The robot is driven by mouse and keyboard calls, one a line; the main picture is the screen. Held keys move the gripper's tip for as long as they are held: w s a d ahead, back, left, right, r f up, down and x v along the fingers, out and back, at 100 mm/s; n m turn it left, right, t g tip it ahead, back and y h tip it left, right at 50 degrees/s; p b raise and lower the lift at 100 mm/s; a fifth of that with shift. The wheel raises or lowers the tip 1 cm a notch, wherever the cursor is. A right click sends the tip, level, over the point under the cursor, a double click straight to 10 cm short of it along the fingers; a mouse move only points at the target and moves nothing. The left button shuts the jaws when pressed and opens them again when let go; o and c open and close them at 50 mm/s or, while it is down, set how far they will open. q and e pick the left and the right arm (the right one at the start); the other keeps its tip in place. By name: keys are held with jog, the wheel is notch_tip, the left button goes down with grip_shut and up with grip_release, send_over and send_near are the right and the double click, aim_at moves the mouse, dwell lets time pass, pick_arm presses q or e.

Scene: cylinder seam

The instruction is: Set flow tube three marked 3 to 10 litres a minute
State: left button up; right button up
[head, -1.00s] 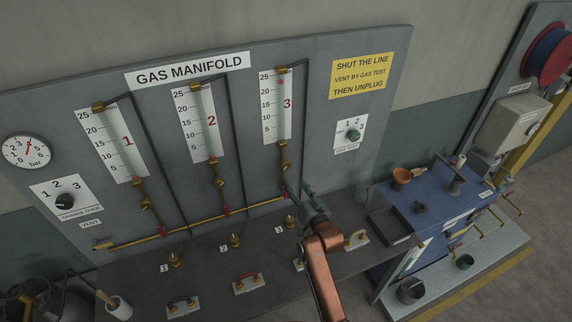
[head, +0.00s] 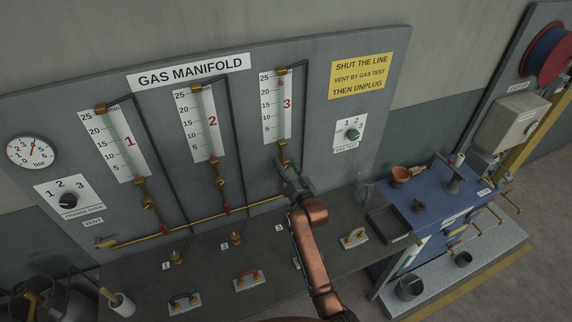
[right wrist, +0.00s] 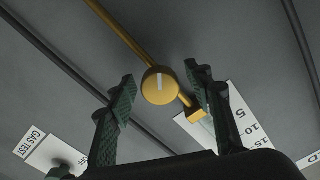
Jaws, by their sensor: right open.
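Flow tube three (head: 277,108) is a white scale marked 5 to 25 with a red 3, on the manifold panel in the head view. A small red mark, which looks like its float, shows high in it, above the 20 line. My right gripper (head: 287,172) is just below this tube and hides part of the fittings there. In the right wrist view, a round brass knob (right wrist: 160,88) with a white line sits between the open fingers of my right gripper (right wrist: 159,76), with gaps at both sides. The tube's scale (right wrist: 240,125) shows behind the right finger. My left gripper is out of view.
Flow tubes one (head: 115,143) and two (head: 201,123) stand to the left. A gas test dial (head: 352,134) is to the right. A brass pipe (head: 180,227) runs low along the panel. A dark bench (head: 205,265) bears several handles. A blue cabinet (head: 440,195) stands at right.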

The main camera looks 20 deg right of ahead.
jog(key=shift+c, duration=0.2)
jog(key=c, duration=1.1)
jog(key=shift+c, duration=0.2)
jog(key=shift+n, duration=0.3)
